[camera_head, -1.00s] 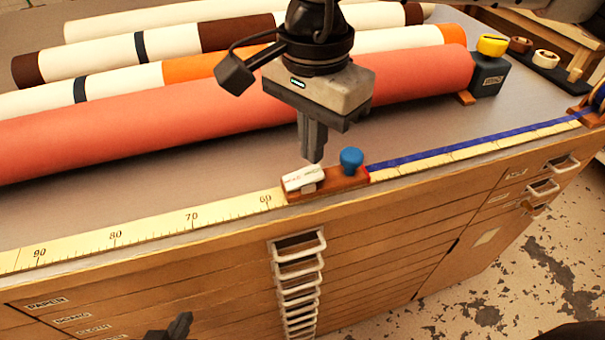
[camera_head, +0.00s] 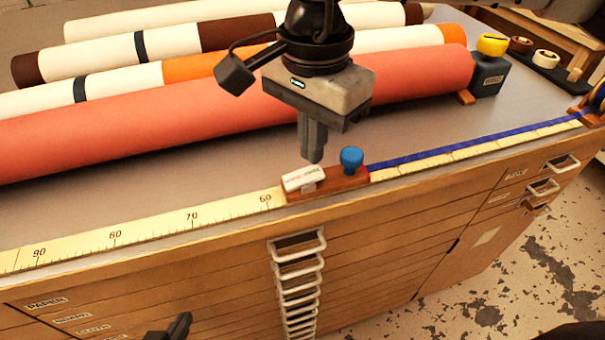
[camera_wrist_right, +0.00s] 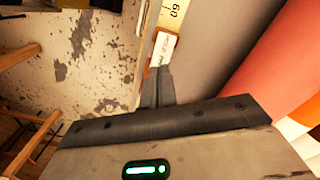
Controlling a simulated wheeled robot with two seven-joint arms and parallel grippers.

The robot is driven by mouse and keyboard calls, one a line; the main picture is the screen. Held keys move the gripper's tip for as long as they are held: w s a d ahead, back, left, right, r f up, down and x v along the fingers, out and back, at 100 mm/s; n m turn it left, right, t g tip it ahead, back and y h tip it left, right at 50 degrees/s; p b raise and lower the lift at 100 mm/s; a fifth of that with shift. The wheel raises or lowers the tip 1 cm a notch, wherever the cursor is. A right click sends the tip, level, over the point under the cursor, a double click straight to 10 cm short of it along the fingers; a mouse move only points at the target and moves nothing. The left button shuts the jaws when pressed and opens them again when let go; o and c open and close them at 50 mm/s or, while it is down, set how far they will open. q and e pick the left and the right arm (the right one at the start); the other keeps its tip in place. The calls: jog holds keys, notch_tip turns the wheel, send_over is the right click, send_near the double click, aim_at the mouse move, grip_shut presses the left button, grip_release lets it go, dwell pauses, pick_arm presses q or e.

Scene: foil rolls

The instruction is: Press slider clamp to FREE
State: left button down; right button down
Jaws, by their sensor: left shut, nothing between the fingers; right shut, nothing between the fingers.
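The slider clamp is a brown wooden block (camera_head: 340,182) on the yellow ruler at the table's front edge, just right of the 60 mark. It carries a white rocker piece (camera_head: 300,180) with small red and green lettering, and a blue knob (camera_head: 351,158). The rocker also shows in the right wrist view (camera_wrist_right: 162,48). My right gripper (camera_head: 314,160) points down, shut and empty, its tips at the rocker's right end. I cannot tell whether they touch it. My left gripper (camera_head: 180,325) is shut and empty at the bottom edge, in front of the drawers.
A large coral roll (camera_head: 200,112) lies behind the ruler (camera_head: 150,228), with several white, orange and brown rolls beyond. A blue strip (camera_head: 450,150) runs right from the clamp. A dark block with a yellow top (camera_head: 491,46) stands back right. Drawer handles (camera_head: 297,243) stick out below.

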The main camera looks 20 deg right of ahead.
aim_at(312, 172)
jog(key=shift+f+b, duration=1.4)
jog(key=shift+f, duration=0.05)
dwell(0.5)
jog(key=shift+r, duration=0.1)
jog(key=shift+r+p, duration=2)
jog(key=shift+r, duration=1.45)
